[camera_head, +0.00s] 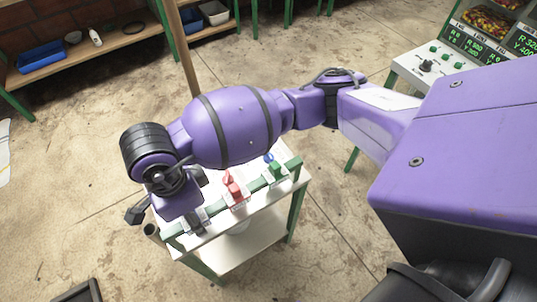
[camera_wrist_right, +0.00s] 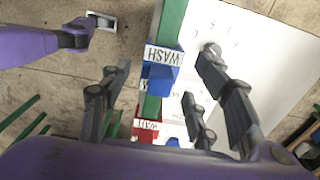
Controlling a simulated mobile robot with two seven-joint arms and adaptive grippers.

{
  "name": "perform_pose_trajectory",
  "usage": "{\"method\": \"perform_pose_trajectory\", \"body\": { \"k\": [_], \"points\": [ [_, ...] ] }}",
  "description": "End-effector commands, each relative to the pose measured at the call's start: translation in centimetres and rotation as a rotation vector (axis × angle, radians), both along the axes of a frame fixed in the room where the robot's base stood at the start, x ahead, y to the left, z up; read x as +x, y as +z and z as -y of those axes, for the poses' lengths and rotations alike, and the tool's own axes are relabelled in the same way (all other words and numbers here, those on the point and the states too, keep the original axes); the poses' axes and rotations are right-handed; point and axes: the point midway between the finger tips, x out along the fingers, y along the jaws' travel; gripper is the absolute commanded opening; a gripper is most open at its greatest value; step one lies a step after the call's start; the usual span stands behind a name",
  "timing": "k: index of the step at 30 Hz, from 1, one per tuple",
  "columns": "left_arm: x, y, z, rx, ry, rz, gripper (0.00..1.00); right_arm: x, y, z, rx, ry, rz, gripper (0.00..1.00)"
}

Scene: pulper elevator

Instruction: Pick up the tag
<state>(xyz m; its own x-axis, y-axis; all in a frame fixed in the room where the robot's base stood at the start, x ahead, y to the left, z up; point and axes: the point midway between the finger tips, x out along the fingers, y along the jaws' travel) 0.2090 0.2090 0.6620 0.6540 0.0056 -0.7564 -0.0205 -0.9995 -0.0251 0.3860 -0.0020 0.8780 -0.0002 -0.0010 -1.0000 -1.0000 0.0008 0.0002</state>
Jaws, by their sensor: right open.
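A blue tag lettered WASH (camera_wrist_right: 163,58) sits on the green rail in the right wrist view, ahead of and between my right gripper's fingers. My right gripper (camera_wrist_right: 172,90) is open, and no contact with the tag shows. In the head view my right arm reaches in from the right, with the gripper (camera_head: 165,215) at the rail's near left end, partly hidden by its wrist. A purple arm with a dark end (camera_wrist_right: 85,35), apparently my left gripper, shows at the wrist view's upper left; its jaw state is unclear.
The green rail (camera_head: 213,210) runs along the front of a small white table (camera_head: 250,240). A red tag (camera_head: 235,192) and a green tag (camera_head: 275,172) sit farther along it. A control panel (camera_head: 430,65) stands at the upper right. Floor to the left is mostly clear.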

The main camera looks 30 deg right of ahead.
Motion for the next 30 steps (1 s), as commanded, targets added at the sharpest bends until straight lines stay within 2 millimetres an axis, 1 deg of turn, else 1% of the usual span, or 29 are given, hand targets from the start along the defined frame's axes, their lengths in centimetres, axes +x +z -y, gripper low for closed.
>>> {"method": "perform_pose_trajectory", "body": {
  "k": [1,3,11,21,22,30],
  "points": [
    [-0.4,-0.2,0.0,0.0,0.002,-0.007,0.4,-0.1,-0.7,0.0,-0.001,-0.001,-0.003,0.56],
    [-0.7,-0.3,-0.1,0.0,0.002,-0.013,0.4,-0.1,-1.2,0.0,0.0,0.0,-0.002,0.56],
    [-0.7,-0.3,0.0,0.0,0.001,-0.013,0.4,0.0,-1.4,0.0,0.001,0.001,0.0,0.56],
    [0.2,0.2,0.1,-0.002,-0.001,0.006,0.4,0.1,-1.3,-0.1,0.001,0.001,0.002,0.12],
    [0.2,0.3,0.1,-0.002,-0.001,0.006,0.4,0.1,-1.3,-0.1,0.001,0.001,0.002,0.08],
    [0.2,0.2,0.1,-0.002,-0.001,0.006,0.4,0.1,-1.1,-0.1,0.002,0.002,0.003,0.08]
  ]
}}
